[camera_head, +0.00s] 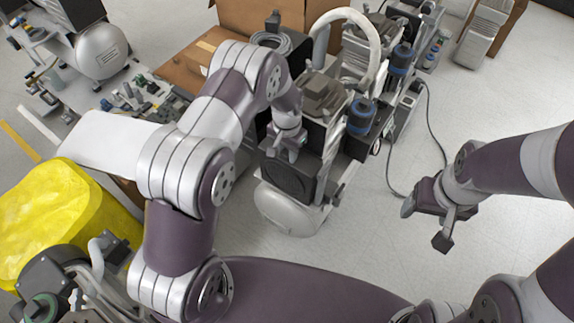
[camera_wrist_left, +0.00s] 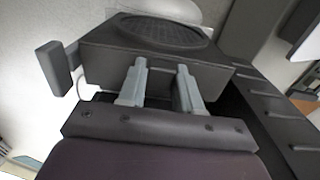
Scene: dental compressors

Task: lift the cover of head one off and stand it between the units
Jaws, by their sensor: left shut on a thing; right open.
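The cover of head one (camera_head: 288,180) is a dark box-like piece with a round grille, at the front of the nearest compressor unit (camera_head: 290,210), above its silver tank. It also shows in the left wrist view (camera_wrist_left: 105,65), grille facing away from the fingers. My left gripper (camera_head: 285,150) reaches down onto its upper edge; in the wrist view (camera_wrist_left: 160,85) both fingers are against the cover's near side, shut on it. The contact between fingertips is partly hidden. Whether the cover is clear of the unit I cannot tell. My right gripper (camera_head: 426,224) is open and empty above the floor.
A second compressor unit (camera_head: 400,55) stands behind, with a black cable (camera_head: 430,120) on the floor to its right. Cardboard boxes (camera_head: 245,15) stand behind left. A yellow bag (camera_head: 55,215) is at left. The floor at right centre is mostly clear.

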